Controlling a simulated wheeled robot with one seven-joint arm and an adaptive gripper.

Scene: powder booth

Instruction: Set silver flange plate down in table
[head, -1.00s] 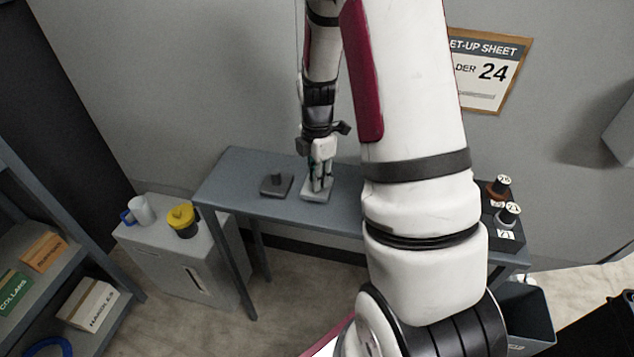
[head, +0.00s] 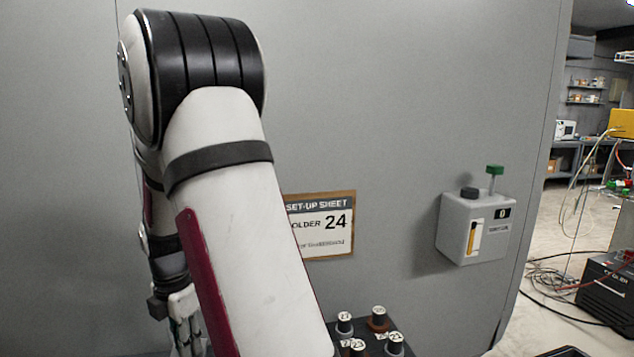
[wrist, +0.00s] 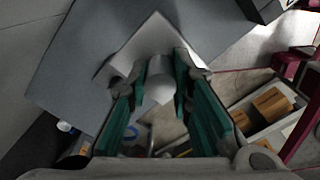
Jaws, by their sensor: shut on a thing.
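The silver flange plate (wrist: 128,62) shows in the wrist view as a pale square plate with a round upright boss (wrist: 160,82). My gripper (wrist: 160,72) is shut on the boss, one green-padded finger on each side. The grey table (wrist: 85,50) lies beneath and beyond the plate. I cannot tell whether the plate touches the tabletop. In the head view my gripper (head: 186,335) is at the bottom left, partly cut off, and the plate is out of frame.
Several numbered, capped jars (head: 378,318) stand on a dark stand low in the head view.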

